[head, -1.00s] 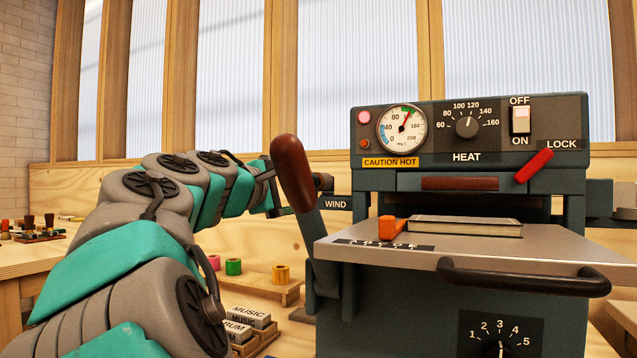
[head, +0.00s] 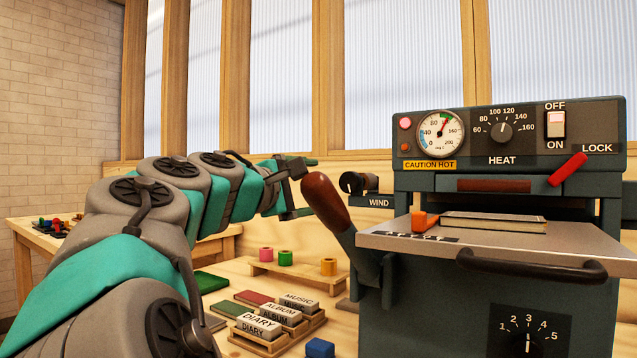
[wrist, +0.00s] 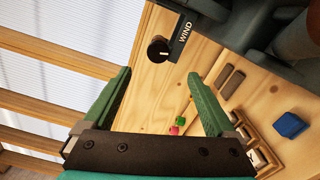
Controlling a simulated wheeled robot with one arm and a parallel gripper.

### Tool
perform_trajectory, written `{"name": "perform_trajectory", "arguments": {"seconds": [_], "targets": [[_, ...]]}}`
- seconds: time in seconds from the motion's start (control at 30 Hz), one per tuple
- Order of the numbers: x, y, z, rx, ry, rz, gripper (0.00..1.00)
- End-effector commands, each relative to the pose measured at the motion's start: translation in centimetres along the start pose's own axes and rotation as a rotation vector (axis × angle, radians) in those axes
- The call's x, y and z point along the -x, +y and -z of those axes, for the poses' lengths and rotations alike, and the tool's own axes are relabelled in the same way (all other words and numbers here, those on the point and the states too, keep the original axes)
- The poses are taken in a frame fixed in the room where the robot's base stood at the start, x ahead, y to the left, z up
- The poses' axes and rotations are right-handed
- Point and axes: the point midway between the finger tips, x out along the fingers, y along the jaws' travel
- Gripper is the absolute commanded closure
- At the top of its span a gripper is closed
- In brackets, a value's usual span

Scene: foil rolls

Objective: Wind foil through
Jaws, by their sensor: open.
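The black WIND knob (head: 352,183) sticks out from the left side of the grey-green press (head: 410,285), above its WIND label. It also shows in the wrist view (wrist: 158,49), beyond and between my fingertips. My gripper (head: 308,188) is open and empty, left of the knob and apart from it, close behind the brown-handled lever (head: 326,202) in the picture. Its two green fingers (wrist: 158,77) are spread in the wrist view. A pink roll (head: 266,254), a green roll (head: 285,257) and a gold roll (head: 329,266) stand on a low wooden rack.
The press's tray (head: 590,240) holds a book (head: 493,222) and an orange block (head: 424,221). Labelled type blocks (head: 258,325) and a blue block (head: 320,347) lie on the bench below. A side table (head: 35,235) stands at the left. The gauge panel reads CAUTION HOT.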

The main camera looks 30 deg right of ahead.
Motion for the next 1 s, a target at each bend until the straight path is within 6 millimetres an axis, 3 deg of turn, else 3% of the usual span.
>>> {"name": "perform_trajectory", "arguments": {"seconds": [0.4, 0.47, 0.57, 0.67, 0.7, 0.8, 0.9, 1.0], "targets": [[0.4, -0.1, 0.4, -0.008, 0.012, 0.001, 0.09], [0.6, 0.0, 1.4, -0.033, 0.046, -0.001, 0.09], [1.7, 0.5, 4.9, -0.136, 0.180, 0.000, 0.09], [5.3, 2.5, 11.4, -0.357, 0.450, 0.008, 0.09], [7.7, 4.0, 14.2, -0.482, 0.586, 0.023, 0.09], [14.5, 8.9, 18.8, -0.825, 0.925, 0.086, 0.09], [21.0, 15.0, 19.3, -1.193, 1.229, 0.179, 0.09], [25.4, 20.9, 16.2, -1.579, 1.491, 0.301, 0.09]]}}
